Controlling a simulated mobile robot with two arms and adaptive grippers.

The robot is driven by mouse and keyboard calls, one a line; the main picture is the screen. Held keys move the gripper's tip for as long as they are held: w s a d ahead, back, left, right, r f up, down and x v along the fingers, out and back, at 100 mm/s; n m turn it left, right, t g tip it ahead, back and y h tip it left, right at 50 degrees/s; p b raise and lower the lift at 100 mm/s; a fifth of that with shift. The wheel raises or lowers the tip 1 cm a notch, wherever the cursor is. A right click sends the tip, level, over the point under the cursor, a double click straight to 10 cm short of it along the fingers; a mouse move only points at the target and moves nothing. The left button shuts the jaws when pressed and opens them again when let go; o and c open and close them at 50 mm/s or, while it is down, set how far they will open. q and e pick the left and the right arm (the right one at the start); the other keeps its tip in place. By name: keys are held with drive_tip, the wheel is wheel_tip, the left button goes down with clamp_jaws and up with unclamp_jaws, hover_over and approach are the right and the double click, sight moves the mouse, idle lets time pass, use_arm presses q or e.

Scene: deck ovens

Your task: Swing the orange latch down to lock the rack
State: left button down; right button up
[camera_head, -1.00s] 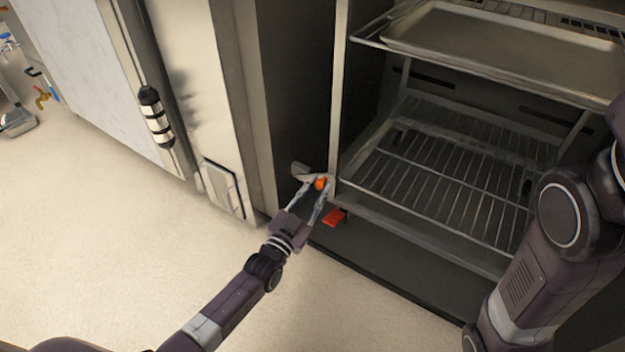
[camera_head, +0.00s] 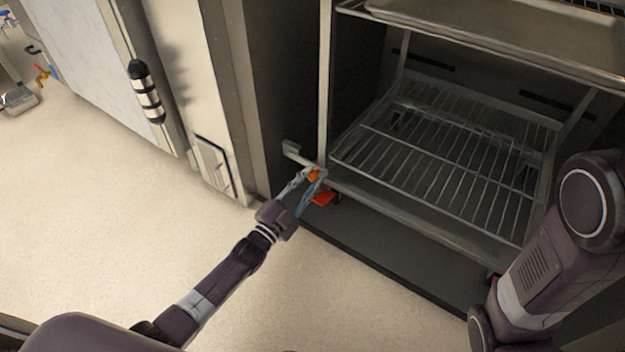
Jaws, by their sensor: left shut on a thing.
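The orange latch (camera_head: 314,175) is at the foot of the rack's front left post, just above a red tab. My left gripper (camera_head: 311,178) is shut on the latch's orange end, and its fingers hide part of it. A grey metal bar (camera_head: 297,153) sticks out up and left from beside the latch. The rack (camera_head: 324,95) stands upright inside the dark oven opening. My right arm comes in at the right, but its gripper is out of the picture.
The red tab (camera_head: 323,198) sits low under the post, close to my left fingers. The rack holds a metal tray (camera_head: 490,45) above a wire shelf (camera_head: 440,150). A door with a black-and-silver handle (camera_head: 146,92) stands left. The pale floor at left is clear.

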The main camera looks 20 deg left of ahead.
use_arm(q)
drive_tip(key=shift+f, duration=0.2)
drive_tip(key=c, duration=1.9)
unclamp_jaws()
drive_tip(key=shift+c, duration=0.2)
drive_tip(key=shift+r, duration=0.1)
drive_tip(key=v, duration=1.2)
